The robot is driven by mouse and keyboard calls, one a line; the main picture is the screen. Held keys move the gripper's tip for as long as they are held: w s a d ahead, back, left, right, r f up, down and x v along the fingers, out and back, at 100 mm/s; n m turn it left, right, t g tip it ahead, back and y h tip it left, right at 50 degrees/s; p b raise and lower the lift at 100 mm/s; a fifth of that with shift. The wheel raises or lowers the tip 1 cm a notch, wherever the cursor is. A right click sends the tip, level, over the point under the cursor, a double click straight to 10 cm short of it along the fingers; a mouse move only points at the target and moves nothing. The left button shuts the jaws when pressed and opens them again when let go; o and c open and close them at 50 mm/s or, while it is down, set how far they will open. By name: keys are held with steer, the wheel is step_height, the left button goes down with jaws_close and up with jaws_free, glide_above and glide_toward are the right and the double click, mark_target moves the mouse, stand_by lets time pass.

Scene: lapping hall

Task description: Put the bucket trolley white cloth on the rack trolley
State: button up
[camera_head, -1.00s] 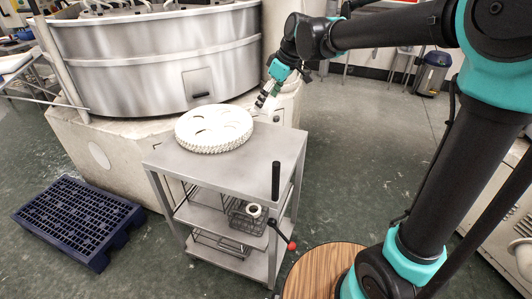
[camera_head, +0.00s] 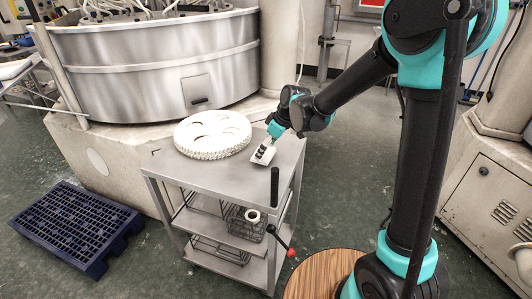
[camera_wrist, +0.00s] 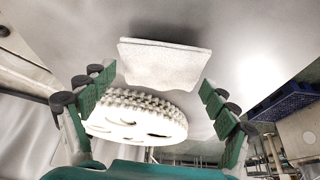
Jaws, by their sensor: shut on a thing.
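My gripper (camera_head: 265,148) hangs low over the right part of the rack trolley's grey top (camera_head: 190,172), pointing down. It is shut on the white cloth (camera_head: 261,157), a small flat folded piece at the fingertips. In the wrist view the cloth (camera_wrist: 163,65) shows pale and rectangular between and beyond the green finger pads (camera_wrist: 160,105). Whether the cloth touches the trolley top I cannot tell. The bucket trolley is not seen.
White toothed discs (camera_head: 213,134) lie stacked on the trolley top, left of my gripper. A black upright handle (camera_head: 275,187) stands at the front right. Wire baskets (camera_head: 247,222) sit below. A round steel machine (camera_head: 150,62) stands behind; a blue pallet (camera_head: 75,226) lies left.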

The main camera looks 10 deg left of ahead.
steer(key=shift+f, duration=0.95)
steer(key=o, duration=0.9)
steer(key=v, duration=1.2)
steer(key=s+d+f+m+t+h, duration=0.1)
steer(key=s+d+f+m, duration=0.3)
steer(key=d, duration=0.6)
steer(key=s+d+f+m+t+h, duration=0.1)
steer(key=s+d+f+m, duration=0.3)
steer(key=d, duration=0.7)
steer(key=s+d+f+m+h, duration=0.2)
steer(key=s+d+f+m, duration=0.2)
steer(key=s+d+m, duration=0.2)
steer(key=shift+s+d+f+m+t+h, duration=0.15)
steer(key=shift+s+d, duration=0.25)
steer(key=shift+d, duration=0.35)
steer(key=shift+s+d+r+m+t+h, duration=0.1)
steer(key=shift+s+d, duration=0.25)
steer(key=shift+d, duration=0.35)
steer(key=shift+s+d+f+m+t+h, duration=0.15)
steer(key=shift+s+d, duration=0.25)
steer(key=shift+d, duration=0.35)
steer(key=shift+r, duration=0.1)
